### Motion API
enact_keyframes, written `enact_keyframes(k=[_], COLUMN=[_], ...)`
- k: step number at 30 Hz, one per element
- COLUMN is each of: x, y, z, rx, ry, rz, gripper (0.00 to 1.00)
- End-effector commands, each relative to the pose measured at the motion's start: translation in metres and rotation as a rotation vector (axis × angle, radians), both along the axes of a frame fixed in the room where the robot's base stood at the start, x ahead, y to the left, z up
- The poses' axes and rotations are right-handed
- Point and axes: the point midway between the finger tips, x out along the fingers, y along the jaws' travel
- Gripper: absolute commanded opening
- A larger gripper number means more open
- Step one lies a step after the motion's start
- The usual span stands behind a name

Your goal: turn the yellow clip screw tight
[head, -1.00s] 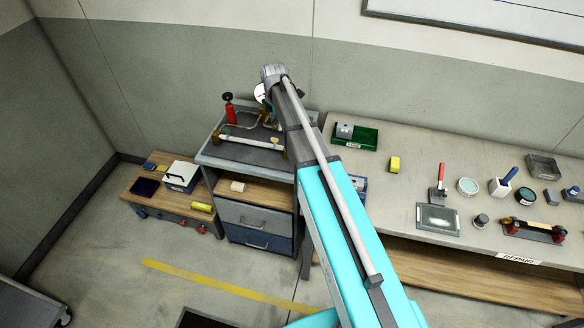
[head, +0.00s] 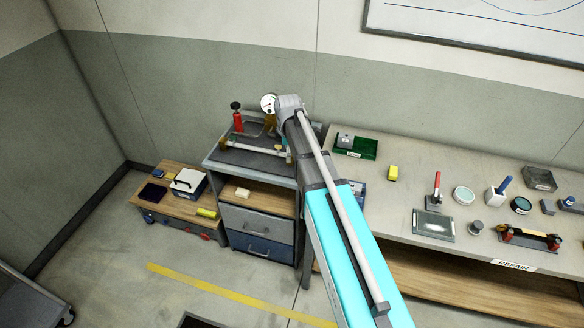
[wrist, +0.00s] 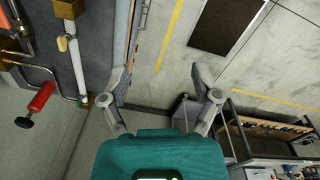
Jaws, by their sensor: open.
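A small pale-yellow tab (wrist: 62,43), which looks like the clip screw, sits beside a white hose (wrist: 79,70) at the left of the wrist view. In the head view a small yellowish piece (head: 278,148) shows at the right end of the white hose (head: 250,147), close to my arm. My gripper (wrist: 160,80) is open and empty, with its fingers wide apart. It points past the grey cart edge toward the floor, to the right of the tab and apart from it. In the head view my arm hides most of the gripper.
The cart top (head: 222,158) also carries a red-handled valve (head: 238,120), metal pipework and a round gauge (head: 268,103). Brass blocks (wrist: 68,8) flank the hose. A repair bench (head: 400,185) with several items stands right; a low wooden table (head: 150,197) stands left.

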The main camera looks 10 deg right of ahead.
Motion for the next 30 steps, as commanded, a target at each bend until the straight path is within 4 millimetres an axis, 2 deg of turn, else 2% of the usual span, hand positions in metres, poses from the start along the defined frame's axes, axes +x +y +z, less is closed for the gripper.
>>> enact_keyframes(k=[6, 15, 30], x=[-0.020, -0.041, -0.047], y=[0.001, 0.001, 0.003], z=[0.000, 0.000, 0.000], rx=[0.003, 0.008, 0.010], ry=[-0.005, -0.012, -0.015], rz=[-0.141, -0.310, -0.379], gripper=[0.80, 0.80, 0.80])
